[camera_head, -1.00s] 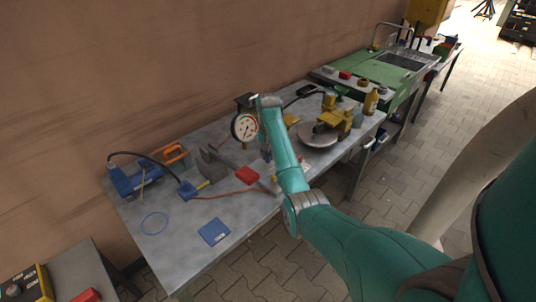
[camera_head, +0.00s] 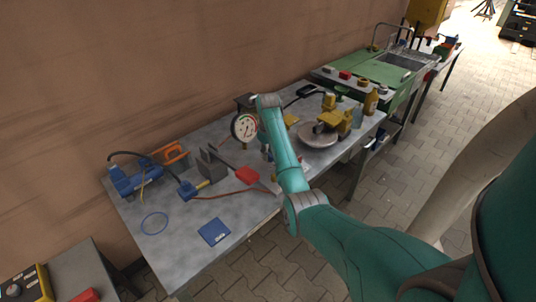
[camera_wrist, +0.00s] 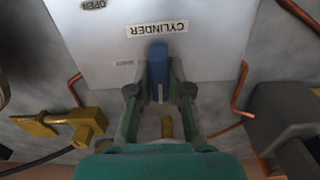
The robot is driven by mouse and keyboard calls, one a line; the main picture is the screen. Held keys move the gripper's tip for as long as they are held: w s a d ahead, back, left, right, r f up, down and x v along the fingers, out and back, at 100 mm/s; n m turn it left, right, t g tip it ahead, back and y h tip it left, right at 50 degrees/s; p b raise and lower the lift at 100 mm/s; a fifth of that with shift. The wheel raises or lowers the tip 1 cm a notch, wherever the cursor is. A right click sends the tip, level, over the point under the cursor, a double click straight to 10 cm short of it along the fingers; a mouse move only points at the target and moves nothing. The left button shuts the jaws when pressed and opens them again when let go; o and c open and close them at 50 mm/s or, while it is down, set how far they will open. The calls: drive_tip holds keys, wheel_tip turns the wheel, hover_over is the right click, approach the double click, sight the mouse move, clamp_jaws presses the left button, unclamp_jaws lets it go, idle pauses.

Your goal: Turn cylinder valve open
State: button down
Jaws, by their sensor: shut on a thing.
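In the wrist view, a blue valve handle (camera_wrist: 159,62) stands at the middle of a white panel (camera_wrist: 215,58), just below a label reading CYLINDER (camera_wrist: 157,29). My gripper (camera_wrist: 159,88) is shut on the blue handle, with one green finger on each side. The handle lies straight up and down in this view, pointing at the CYLINDER label. A smaller label beside it is too blurred to read. In the head view my arm hides the gripper and handle.
A dial gauge (camera_head: 244,127) stands close left of my arm. A grey block (camera_head: 211,166), red-headed tool (camera_head: 247,175) and blue machine (camera_head: 139,179) are on the grey workbench (camera_head: 180,250). A yellow machine (camera_head: 335,120) is to the right. Copper pipes (camera_wrist: 240,92) flank the panel.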

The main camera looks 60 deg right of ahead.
drive_tip(key=shift+n, duration=0.3)
idle(0.4)
drive_tip(key=c, duration=1.1)
unclamp_jaws()
